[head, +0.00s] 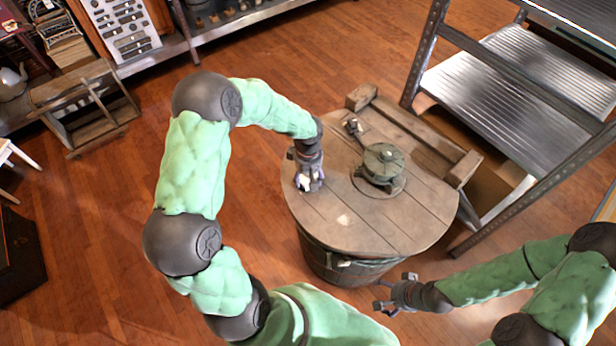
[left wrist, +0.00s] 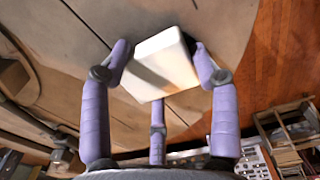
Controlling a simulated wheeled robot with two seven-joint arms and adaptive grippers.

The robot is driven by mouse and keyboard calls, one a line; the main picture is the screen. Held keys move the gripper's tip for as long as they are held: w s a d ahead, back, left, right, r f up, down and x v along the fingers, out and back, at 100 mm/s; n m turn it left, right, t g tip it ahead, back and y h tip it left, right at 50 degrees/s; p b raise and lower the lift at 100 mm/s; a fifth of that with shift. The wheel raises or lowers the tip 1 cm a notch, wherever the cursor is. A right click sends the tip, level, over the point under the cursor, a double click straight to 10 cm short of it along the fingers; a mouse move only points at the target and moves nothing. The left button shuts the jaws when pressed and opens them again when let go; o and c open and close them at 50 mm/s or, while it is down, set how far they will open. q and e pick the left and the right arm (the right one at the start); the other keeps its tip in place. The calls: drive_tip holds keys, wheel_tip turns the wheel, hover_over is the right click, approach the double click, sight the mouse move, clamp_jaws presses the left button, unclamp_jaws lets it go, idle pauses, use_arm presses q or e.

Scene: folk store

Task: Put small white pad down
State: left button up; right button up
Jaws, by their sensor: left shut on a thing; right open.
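The small white pad (left wrist: 163,64) is a pale block between the fingers of my left gripper (left wrist: 162,85) in the left wrist view. In the head view my left gripper (head: 309,184) points down at the left part of the round wooden top (head: 412,228), shut on the pad (head: 304,183), which is mostly hidden there. I cannot tell whether the pad touches the wood. My right gripper (head: 392,293) is open and empty, beside the barrel-like base, below the top's front edge.
A dark green metal device (head: 383,165) stands on the top, right of my left gripper. A metal step unit (head: 520,85) stands at the right. A wooden crate (head: 85,108) is on the floor at the left.

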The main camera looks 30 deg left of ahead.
sight(308, 178)
use_arm(q)
drive_tip(key=o, duration=1.2)
drive_tip(key=shift+f, duration=0.1)
wheel_tip(308, 178, up, 12)
drive_tip(key=p, duration=0.5)
drive_tip(key=shift+r, duration=0.2)
